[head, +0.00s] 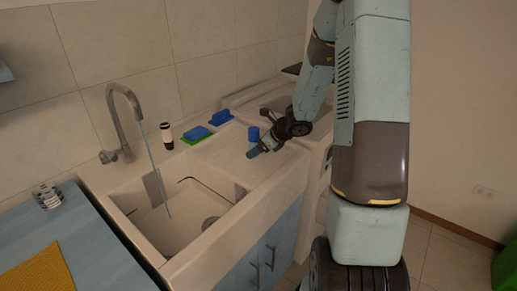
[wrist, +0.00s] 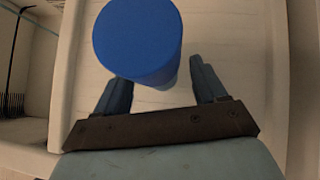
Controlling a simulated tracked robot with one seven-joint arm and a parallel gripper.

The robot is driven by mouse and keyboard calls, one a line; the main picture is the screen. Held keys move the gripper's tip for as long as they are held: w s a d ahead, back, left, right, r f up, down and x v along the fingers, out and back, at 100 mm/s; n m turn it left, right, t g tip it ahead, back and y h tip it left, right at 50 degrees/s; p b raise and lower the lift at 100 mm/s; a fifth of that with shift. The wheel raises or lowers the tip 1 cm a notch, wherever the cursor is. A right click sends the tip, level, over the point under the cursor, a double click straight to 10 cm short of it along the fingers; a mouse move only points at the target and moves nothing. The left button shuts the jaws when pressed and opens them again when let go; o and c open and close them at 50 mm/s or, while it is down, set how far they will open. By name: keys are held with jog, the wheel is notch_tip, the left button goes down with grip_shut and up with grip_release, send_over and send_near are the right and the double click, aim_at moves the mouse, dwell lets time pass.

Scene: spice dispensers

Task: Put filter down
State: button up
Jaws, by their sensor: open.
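A blue cylinder, apparently the filter (head: 253,134), stands upright on the pale drainboard right of the sink. My gripper (head: 257,151) is low over the drainboard, just in front of the cylinder. In the wrist view its two dark fingers (wrist: 158,85) are spread apart, with the cylinder ahead of and partly between them. I see no finger pressing on it. Whether its base fully touches the board is hard to tell.
The sink basin (head: 175,222) lies left of my gripper, with a tap (head: 122,120) and running water. Blue sponges (head: 196,133), one on a green base, and a dark-and-white bottle (head: 167,136) stand behind. Free drainboard surrounds the cylinder. A yellow cloth (head: 38,275) lies on the blue counter.

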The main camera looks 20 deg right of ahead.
jog(key=v, duration=1.2)
jog(key=s+a+r+n+g+h, duration=0.2)
jog(key=s+a+r+n, duration=0.6)
jog(key=s+r+n, duration=0.5)
jog(key=s+d+r+n+t+h, duration=0.1)
jog(key=s+r+n+h, duration=0.3)
jog(key=s+n, duration=0.9)
jog(key=shift+d+r+n, duration=0.3)
jog(key=shift+r+n, duration=0.1)
jog(key=shift+r, duration=0.15)
jog(key=shift+s, duration=0.15)
jog(key=shift+c, duration=0.5)
